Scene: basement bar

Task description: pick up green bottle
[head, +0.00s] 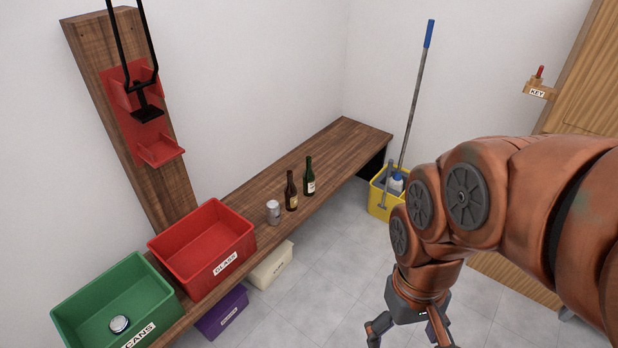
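The green bottle (309,178) stands upright on the wooden bench (345,150), with a pale label on its lower part. A brown bottle (291,192) stands upright close to its left. My gripper (408,338) hangs low at the bottom of the head view, to the right of the bench and well apart from the bottles. Its two fingers are spread and nothing shows between them. The fingertips are partly cut off by the lower frame edge.
A can (273,212) stands left of the brown bottle. A red GLASS bin (207,241) and a green CANS bin (95,310) sit further left on the bench. A yellow mop bucket (380,205) stands beyond the bench's right end.

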